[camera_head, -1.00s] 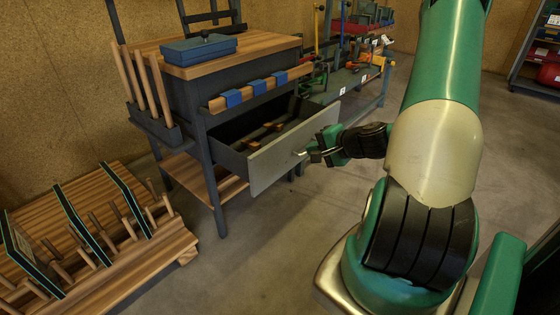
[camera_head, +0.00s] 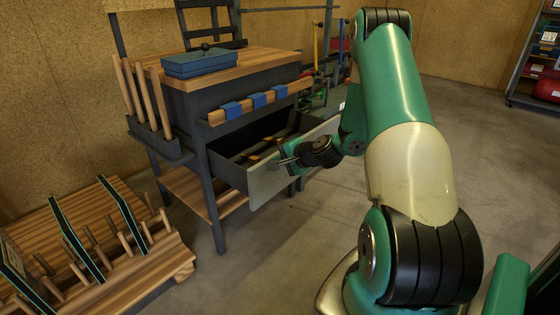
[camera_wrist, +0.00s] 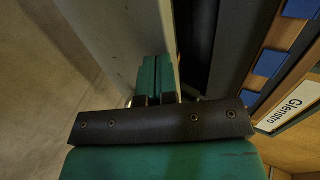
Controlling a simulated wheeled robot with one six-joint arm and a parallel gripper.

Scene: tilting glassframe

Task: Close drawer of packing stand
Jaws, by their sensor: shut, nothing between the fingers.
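The packing stand (camera_head: 235,60) is a dark frame with a wooden top. Its drawer (camera_head: 265,182) has a grey front and is partly open, with a few brown items inside. The drawer front also shows in the wrist view (camera_wrist: 120,35). My gripper (camera_head: 284,160) is at the drawer front, close to its handle, with the fingers shut and nothing between them. In the wrist view my gripper (camera_wrist: 155,85) lies against or just beside the drawer front; whether it touches is unclear. The handle is mostly hidden by my gripper.
A blue box (camera_head: 200,62) lies on the stand's top. Blue clips (camera_head: 258,100) sit on a wooden rail above the drawer. A slotted wooden rack (camera_head: 140,270) with upright panels stands at lower left. The floor (camera_head: 290,270) in front is clear.

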